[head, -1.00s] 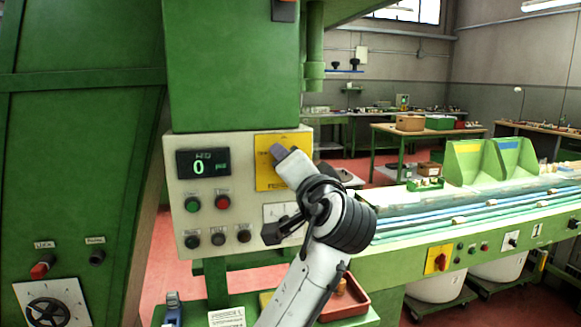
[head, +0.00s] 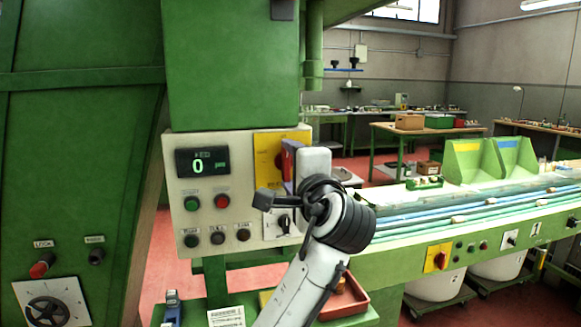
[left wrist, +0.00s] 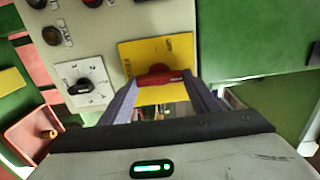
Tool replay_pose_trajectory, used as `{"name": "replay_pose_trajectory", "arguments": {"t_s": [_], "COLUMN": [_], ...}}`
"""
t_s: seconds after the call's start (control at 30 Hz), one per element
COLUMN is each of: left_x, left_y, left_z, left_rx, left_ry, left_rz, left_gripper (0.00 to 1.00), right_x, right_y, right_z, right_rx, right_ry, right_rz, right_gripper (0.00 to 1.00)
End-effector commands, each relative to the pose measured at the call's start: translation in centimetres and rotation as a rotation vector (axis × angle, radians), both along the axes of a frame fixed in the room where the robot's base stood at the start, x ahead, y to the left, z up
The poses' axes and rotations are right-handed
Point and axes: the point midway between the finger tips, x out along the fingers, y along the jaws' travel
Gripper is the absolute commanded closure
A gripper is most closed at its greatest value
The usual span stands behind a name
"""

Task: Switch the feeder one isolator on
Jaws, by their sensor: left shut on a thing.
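The isolator's red rotary handle (head: 287,152) sits on a yellow plate (head: 266,150) at the upper right of the cream control panel. In the head view the handle stands about upright, partly hidden by my left gripper (head: 290,168). In the left wrist view the red handle (left wrist: 160,76) lies between the fingertips, across the yellow plate (left wrist: 128,52). My left gripper (left wrist: 161,84) is shut on it. The plate's lettering is too small to read. My right gripper is not in view.
Beside the handle are a black selector on a white plate (head: 272,226), green and red buttons (head: 222,201), and a display (head: 203,162) reading 0. A red tray (head: 352,303) lies below. Another red switch on yellow (head: 439,259) is on the conveyor front at right.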

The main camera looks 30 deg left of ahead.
Motion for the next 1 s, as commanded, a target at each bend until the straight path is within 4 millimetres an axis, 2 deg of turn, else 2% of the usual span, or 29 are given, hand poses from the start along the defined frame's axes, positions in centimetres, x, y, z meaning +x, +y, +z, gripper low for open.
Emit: {"name": "replay_pose_trajectory", "arguments": {"t_s": [0.47, 0.5, 0.6, 0.87, 1.0], "left_x": [0.01, 0.01, 0.01, 0.0, -0.49], "left_y": [-0.03, -0.03, -0.03, -0.04, -0.75], "left_z": [-0.16, -0.16, -0.14, -0.06, -0.13], "left_rx": [0.009, 0.009, 0.009, 0.008, 0.007], "left_ry": [0.016, 0.016, 0.015, 0.011, 0.01], "left_rz": [0.0, 0.0, 0.0, 0.0, -0.003], "left_gripper": [0.66, 0.4, 0.25, 0.25, 0.25], "right_x": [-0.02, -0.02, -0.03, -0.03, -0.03], "right_y": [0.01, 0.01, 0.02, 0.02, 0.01], "right_z": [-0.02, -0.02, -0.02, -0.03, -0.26], "right_rx": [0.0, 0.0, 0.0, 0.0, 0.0], "right_ry": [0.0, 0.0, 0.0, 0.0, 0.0], "right_rz": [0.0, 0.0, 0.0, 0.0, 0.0], "right_gripper": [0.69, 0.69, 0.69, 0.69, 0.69]}}
